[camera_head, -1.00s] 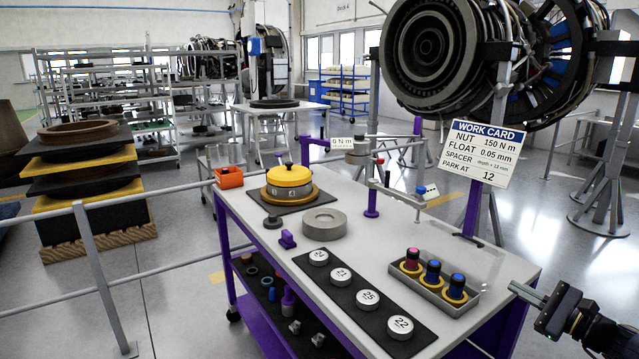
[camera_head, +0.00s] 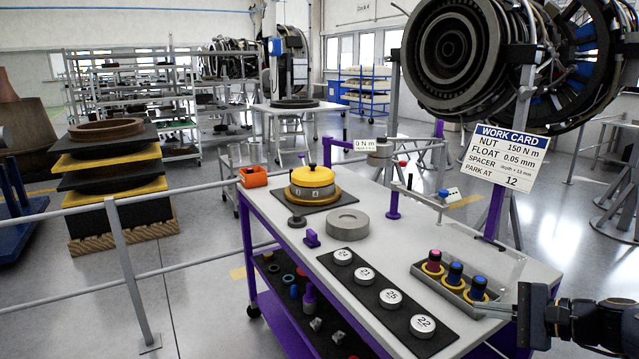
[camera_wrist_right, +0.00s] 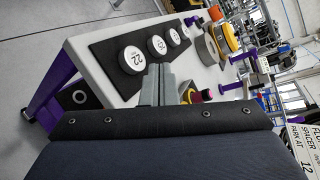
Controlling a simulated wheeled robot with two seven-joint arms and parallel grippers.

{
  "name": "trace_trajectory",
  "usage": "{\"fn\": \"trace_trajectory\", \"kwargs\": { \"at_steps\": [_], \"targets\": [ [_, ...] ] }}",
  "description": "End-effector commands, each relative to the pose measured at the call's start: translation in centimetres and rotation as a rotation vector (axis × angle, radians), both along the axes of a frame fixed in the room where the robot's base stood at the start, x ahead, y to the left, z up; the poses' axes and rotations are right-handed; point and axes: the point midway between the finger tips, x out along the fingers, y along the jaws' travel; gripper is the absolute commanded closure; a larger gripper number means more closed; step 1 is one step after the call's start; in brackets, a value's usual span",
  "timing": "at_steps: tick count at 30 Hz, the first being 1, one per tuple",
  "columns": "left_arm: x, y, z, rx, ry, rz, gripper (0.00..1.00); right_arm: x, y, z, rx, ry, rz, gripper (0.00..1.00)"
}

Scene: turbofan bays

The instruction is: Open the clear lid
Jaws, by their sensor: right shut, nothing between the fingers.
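A grey tray (camera_head: 426,278) at the table's right holds three ringed posts with pink and blue tops. A faint transparent panel, apparently the clear lid (camera_head: 510,266), shows at the tray's far right side; its edges and exact tilt are hard to make out. My right gripper (camera_head: 480,308) comes in from the right, fingers shut and empty. Its tips overlap the tray's near right corner in the head view; I cannot tell whether they touch. In the right wrist view the closed fingers (camera_wrist_right: 157,84) point toward the table, and the lid cannot be made out. My left gripper is out of view.
A black mat (camera_head: 365,287) with several numbered white discs lies left of the tray. A grey ring (camera_head: 347,223) and a yellow-topped part (camera_head: 312,177) sit farther back. The work card (camera_head: 505,157) stands on a purple post behind the tray.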

Motion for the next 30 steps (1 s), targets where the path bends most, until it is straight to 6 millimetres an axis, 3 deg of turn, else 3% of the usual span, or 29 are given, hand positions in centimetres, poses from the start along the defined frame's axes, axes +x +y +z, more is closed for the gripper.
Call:
{"fn": "trace_trajectory", "kwargs": {
  "at_steps": [3, 7, 12, 15, 19, 26, 30],
  "targets": [
    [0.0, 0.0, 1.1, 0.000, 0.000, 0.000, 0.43, -4.7, 5.4, 1.9, -0.222, -0.012, 0.143, 1.00],
    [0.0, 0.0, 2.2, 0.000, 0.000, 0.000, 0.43, -12.1, 10.0, 2.2, -0.524, -0.060, 0.318, 1.00],
    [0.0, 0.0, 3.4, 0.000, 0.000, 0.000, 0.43, -20.9, 12.2, 0.7, -0.876, -0.180, 0.506, 1.00],
    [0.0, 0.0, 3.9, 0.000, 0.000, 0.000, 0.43, -24.1, 12.4, -0.7, -1.022, -0.252, 0.582, 1.00],
    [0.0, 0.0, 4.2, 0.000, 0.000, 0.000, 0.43, -26.3, 12.4, -2.0, -1.136, -0.318, 0.640, 1.00],
    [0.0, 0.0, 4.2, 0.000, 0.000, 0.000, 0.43, -27.1, 12.3, -2.8, -1.181, -0.340, 0.663, 0.70],
    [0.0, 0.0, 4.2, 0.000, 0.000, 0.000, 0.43, -27.0, 12.3, -2.7, -1.179, -0.339, 0.662, 0.69]
  ]
}}
